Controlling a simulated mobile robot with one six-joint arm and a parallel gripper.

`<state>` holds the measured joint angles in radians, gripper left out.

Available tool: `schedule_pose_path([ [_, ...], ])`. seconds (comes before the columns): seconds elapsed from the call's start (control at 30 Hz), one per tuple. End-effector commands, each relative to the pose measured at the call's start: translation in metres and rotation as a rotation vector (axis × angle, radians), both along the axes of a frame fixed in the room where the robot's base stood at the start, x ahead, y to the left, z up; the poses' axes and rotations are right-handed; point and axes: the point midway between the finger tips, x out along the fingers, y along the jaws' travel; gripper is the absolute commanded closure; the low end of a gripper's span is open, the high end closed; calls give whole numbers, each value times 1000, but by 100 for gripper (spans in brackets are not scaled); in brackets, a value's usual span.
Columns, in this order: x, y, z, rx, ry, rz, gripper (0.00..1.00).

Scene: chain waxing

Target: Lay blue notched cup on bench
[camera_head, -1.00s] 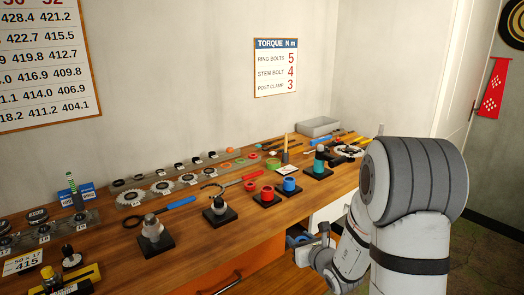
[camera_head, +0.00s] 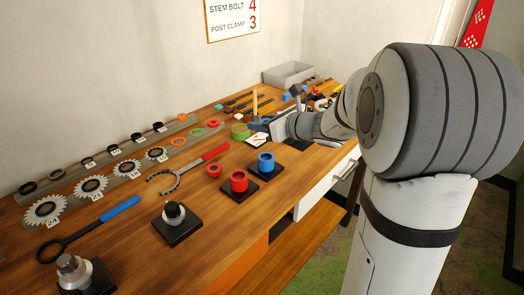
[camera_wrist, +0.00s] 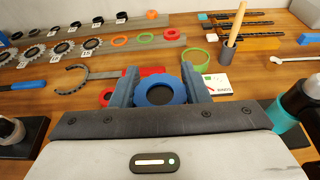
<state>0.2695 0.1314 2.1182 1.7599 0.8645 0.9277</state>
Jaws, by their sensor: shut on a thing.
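In the wrist view my gripper (camera_wrist: 159,72) is shut on the blue notched cup (camera_wrist: 178,85). The cup shows as a blue ring with a dark middle between the two slate-blue fingers. In the head view my gripper (camera_head: 262,126) is over the bench (camera_head: 130,205), near its right part; the held cup is too small there to tell from the fingers. The gripper seems above the bench top, but its exact height is unclear. Another blue cup (camera_head: 265,164) stands upright on a black base beside a red cup (camera_head: 238,182).
A red-handled tool (camera_head: 205,157), a green ring (camera_head: 240,131), a white card (camera_head: 258,138) and an upright wooden-handled tool (camera_head: 254,102) are around the gripper. A teal object (camera_wrist: 285,125) stands at right. A grey bin (camera_head: 288,74) is farther back. Bare wood shows left of the red cup.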

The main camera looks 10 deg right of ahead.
Motion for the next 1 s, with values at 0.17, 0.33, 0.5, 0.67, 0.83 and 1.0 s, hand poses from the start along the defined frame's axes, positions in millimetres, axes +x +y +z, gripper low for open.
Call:
schedule_pose_path([
  [0.17,0,4,1,0,-1,9,81],
  [0.33,0,4,-1,1,0,9,81],
  [0.5,0,3,-29,3,5,6,81],
  [0.67,0,2,-48,3,2,4,81],
  [0.83,0,1,-70,3,5,3,81],
  [1.0,0,1,-92,2,2,2,81],
])
